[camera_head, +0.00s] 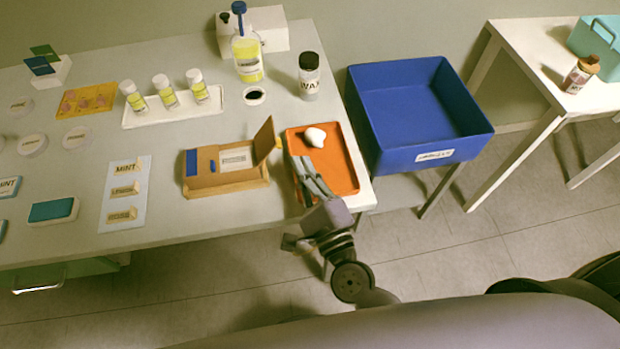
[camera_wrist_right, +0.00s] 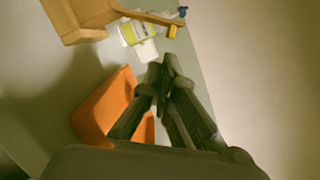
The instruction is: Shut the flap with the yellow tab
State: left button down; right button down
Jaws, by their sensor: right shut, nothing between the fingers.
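A low brown cardboard box (camera_head: 228,180) stands near the table's right front. Its right flap (camera_head: 264,140) stands up, raised and open, with a small yellow tab (camera_head: 279,143) on its outer side. In the right wrist view the box (camera_wrist_right: 82,18) is at the top left, and the flap (camera_wrist_right: 148,16) reaches out from it with the yellow tab (camera_wrist_right: 172,31) near its end. My right gripper (camera_head: 300,162) is shut and empty over the orange tray, to the right of the flap and apart from it. Its fingers also show in the right wrist view (camera_wrist_right: 163,75). My left gripper is out of view.
The orange tray (camera_head: 343,172) holds a white lump (camera_head: 315,137). A blue bin (camera_head: 425,160) stands to the right. A WAX jar (camera_head: 309,82) and a pump bottle (camera_head: 247,58) are behind the box. A mint card (camera_head: 124,222) lies left.

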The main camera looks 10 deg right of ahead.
aim_at(267, 140)
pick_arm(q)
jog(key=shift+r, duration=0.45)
pick_arm(e)
jog(key=shift+x, duration=1.4)
